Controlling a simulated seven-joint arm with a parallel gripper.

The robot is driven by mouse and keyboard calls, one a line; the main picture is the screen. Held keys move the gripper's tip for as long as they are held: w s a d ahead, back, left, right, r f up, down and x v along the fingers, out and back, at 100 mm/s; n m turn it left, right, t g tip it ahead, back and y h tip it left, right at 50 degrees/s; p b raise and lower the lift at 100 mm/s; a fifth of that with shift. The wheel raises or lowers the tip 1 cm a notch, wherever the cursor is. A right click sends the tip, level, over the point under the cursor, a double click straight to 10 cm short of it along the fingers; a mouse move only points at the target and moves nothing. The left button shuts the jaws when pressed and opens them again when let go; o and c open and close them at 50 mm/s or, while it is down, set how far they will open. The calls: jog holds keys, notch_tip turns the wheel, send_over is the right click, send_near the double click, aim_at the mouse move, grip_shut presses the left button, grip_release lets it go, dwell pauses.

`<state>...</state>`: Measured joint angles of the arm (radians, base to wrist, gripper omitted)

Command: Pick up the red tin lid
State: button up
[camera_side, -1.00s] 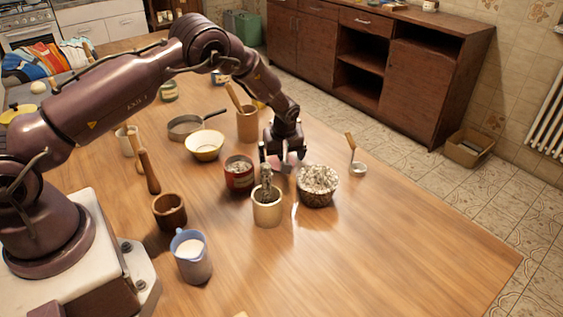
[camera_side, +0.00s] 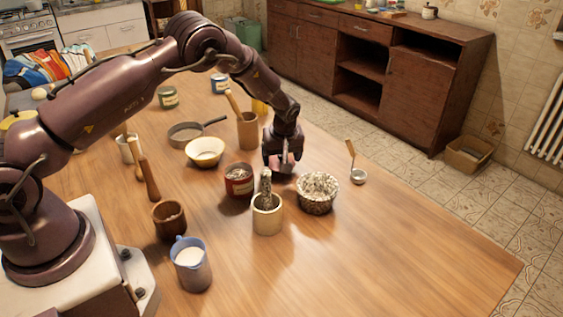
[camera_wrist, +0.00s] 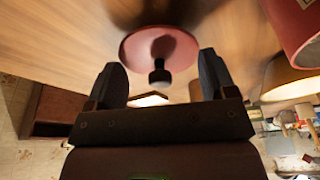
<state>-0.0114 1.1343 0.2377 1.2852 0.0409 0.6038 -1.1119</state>
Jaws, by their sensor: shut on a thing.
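The red tin lid (camera_wrist: 160,46) is a flat reddish disc with a dark knob, seen in the wrist view just beyond my fingers. Its knob lies between the two fingertips. My gripper (camera_wrist: 162,72) is shut on the lid, though the exact contact with the knob is hard to see. In the side view, my gripper (camera_side: 282,161) points down, low over the table. It is behind the red tin and the patterned bowl, and only a little of the lid shows under it.
The red tin (camera_side: 239,182) stands left of my gripper, the patterned bowl (camera_side: 318,198) to the front right. A beige cup (camera_side: 267,218) with a textured object stands in front. The yellow bowl (camera_side: 204,157) and wooden pot (camera_side: 247,130) are behind left.

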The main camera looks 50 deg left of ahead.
jog(key=s+d+r, duration=0.1)
jog(key=s+r, duration=0.2)
jog(key=s, duration=0.1)
jog(key=s+d+r, duration=0.1)
jog(key=s+r, duration=0.3)
jog(key=s+d+r, duration=0.1)
jog(key=s+r, duration=0.2)
jog(key=s, duration=0.1)
jog(key=shift+s+r, duration=0.2)
jog(key=shift+s+a+f+n+g+h, duration=0.1)
jog(key=shift+a+f+n+g, duration=0.65)
jog(key=shift+n, duration=1.3)
jog(key=shift+a+f+n+g+h, duration=0.1)
jog(key=shift+a+f+n+g, duration=0.25)
jog(key=shift+f+n, duration=1.3)
jog(key=shift+s+a+f+n+g+h, duration=0.1)
jog(key=shift+a+f+n+g, duration=0.4)
jog(key=shift+n, duration=2)
jog(key=shift+f, duration=0.15)
jog(key=shift+a, duration=0.1)
jog(key=o, duration=0.8)
